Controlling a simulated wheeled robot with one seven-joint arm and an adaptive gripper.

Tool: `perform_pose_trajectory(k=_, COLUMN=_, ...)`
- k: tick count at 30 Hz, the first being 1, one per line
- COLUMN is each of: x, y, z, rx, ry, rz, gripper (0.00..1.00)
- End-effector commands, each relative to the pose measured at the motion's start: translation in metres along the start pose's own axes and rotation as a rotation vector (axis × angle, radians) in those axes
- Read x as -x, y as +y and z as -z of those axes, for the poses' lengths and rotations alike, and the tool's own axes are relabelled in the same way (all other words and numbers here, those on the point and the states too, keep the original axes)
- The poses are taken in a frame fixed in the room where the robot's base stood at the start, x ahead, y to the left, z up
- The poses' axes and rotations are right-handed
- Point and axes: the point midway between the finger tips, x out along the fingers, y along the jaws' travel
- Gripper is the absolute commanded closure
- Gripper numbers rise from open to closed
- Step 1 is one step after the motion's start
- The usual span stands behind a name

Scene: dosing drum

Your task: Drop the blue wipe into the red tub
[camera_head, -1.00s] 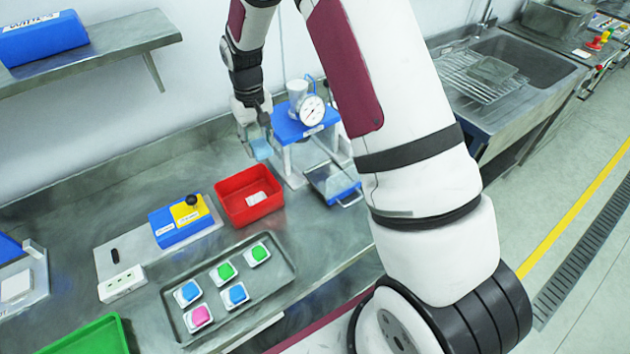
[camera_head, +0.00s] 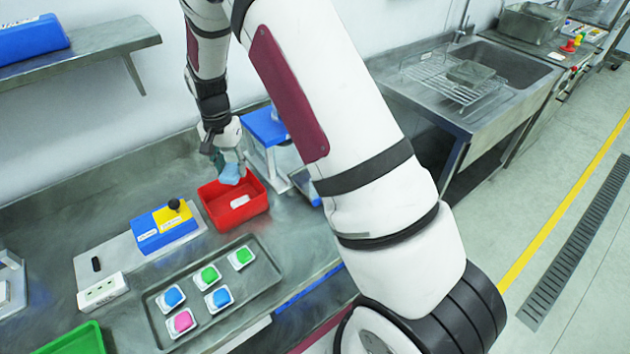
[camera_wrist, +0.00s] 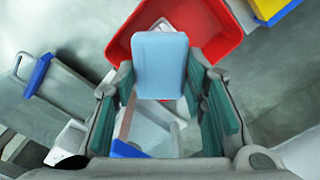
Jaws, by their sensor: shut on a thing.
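The blue wipe (camera_head: 231,174) is light blue and is held in my gripper (camera_head: 222,158). In the wrist view the wipe (camera_wrist: 160,65) shows between the fingers of my gripper (camera_wrist: 162,85), which are shut on it. The red tub (camera_head: 236,212) stands on the steel counter, and the wipe is above its back part. In the wrist view the tub (camera_wrist: 215,42) lies beyond and below the wipe. A white label or card (camera_head: 240,201) shows in the tub. The exact height of the wipe over the tub is hard to tell.
A blue and yellow box (camera_head: 165,227) with a black knob stands left of the tub. A grey tray (camera_head: 262,282) with several coloured pieces lies in front. A blue-topped stand (camera_head: 266,127) is close behind on the right, partly hidden by my arm.

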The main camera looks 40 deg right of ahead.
Motion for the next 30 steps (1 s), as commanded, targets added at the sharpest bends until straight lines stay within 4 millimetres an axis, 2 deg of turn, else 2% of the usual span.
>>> perform_pose_trajectory(k=5, x=-0.003, y=0.002, z=-0.001, rx=-0.09, ry=0.0, rz=0.0, gripper=0.83)
perform_pose_trajectory(k=21, x=-0.054, y=0.002, z=-0.001, rx=-0.09, ry=0.0, rz=-0.001, gripper=0.83)
perform_pose_trajectory(k=30, x=-0.059, y=0.002, z=-0.001, rx=-0.089, ry=0.0, rz=0.0, gripper=0.83)
